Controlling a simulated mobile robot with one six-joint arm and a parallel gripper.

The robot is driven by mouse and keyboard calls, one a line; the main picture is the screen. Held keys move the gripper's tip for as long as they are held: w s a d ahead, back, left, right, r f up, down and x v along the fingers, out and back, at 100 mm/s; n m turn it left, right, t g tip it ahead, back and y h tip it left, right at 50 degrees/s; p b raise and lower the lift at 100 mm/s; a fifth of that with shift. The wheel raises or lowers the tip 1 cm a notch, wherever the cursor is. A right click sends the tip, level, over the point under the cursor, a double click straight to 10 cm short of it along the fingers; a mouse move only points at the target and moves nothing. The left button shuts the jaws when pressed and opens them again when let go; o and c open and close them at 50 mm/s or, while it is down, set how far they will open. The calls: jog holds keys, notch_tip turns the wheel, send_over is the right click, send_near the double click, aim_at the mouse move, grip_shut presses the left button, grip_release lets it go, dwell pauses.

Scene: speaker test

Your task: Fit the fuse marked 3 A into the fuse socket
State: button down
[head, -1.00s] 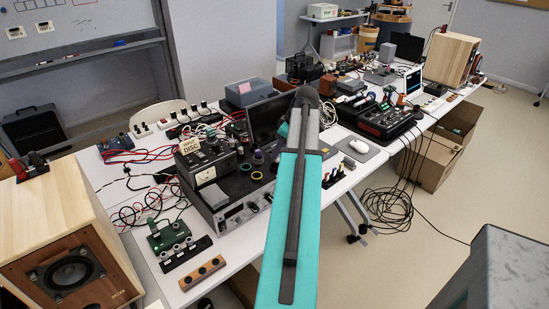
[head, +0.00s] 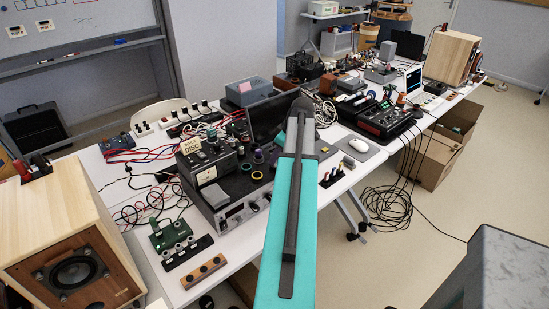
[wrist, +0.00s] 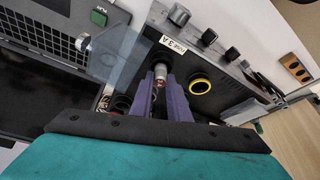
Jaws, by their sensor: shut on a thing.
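In the wrist view my gripper (wrist: 160,78) has its two purple fingers shut on a small cylinder with a pale end, which looks like the fuse (wrist: 160,70). Its marking cannot be read. It is over the dark top of the amplifier-like unit (wrist: 222,100), just below a white label reading "FUSE 3 A" (wrist: 172,44). The fuse socket cannot be made out; the fingers and fuse may cover it. I cannot tell whether the fuse touches the unit. In the head view my arm hides the fingers and fuse.
A clear plate (wrist: 115,55) stands close left of the fingers. A yellow-rimmed ring (wrist: 200,85) lies to their right. Knobs (wrist: 179,15) line the unit's edge. In the head view the input box (head: 207,165) stands on the unit, and a wooden speaker (head: 60,215) is at left.

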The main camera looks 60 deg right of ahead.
jog(key=c, duration=2)
grip_release()
jog(key=shift+r, duration=0.1)
jog(key=shift+b+v, duration=1.15)
jog(key=shift+v, duration=4.7)
